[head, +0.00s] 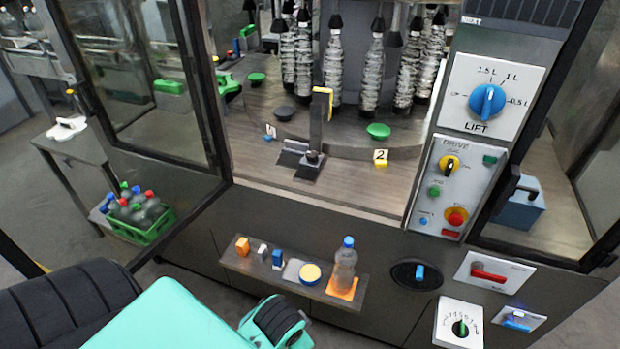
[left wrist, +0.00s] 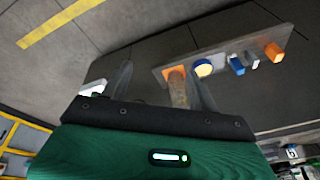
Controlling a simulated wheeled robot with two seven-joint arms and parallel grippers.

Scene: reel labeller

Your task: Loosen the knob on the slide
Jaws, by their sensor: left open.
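The slide (head: 294,158) is a dark metal piece on the machine deck in the head view. A dark upright post with a yellow-edged top (head: 322,103) stands on it. A small black knob (head: 313,157) sits at the foot of the post. My left arm comes in at the bottom of the head view, below the front shelf and well away from the knob; its fingertips are hidden there. In the left wrist view my left gripper (left wrist: 165,82) is open, its fingers spread, with a bottle showing beyond them. My right gripper is not in view.
A front shelf (head: 240,264) carries a bottle (head: 345,262), a yellow-topped round item (head: 310,273) and small blocks. An open glass door (head: 150,80) stands left of the deck. The control panel (head: 455,185) is at right. Wrapped bottles (head: 371,75) hang behind the slide.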

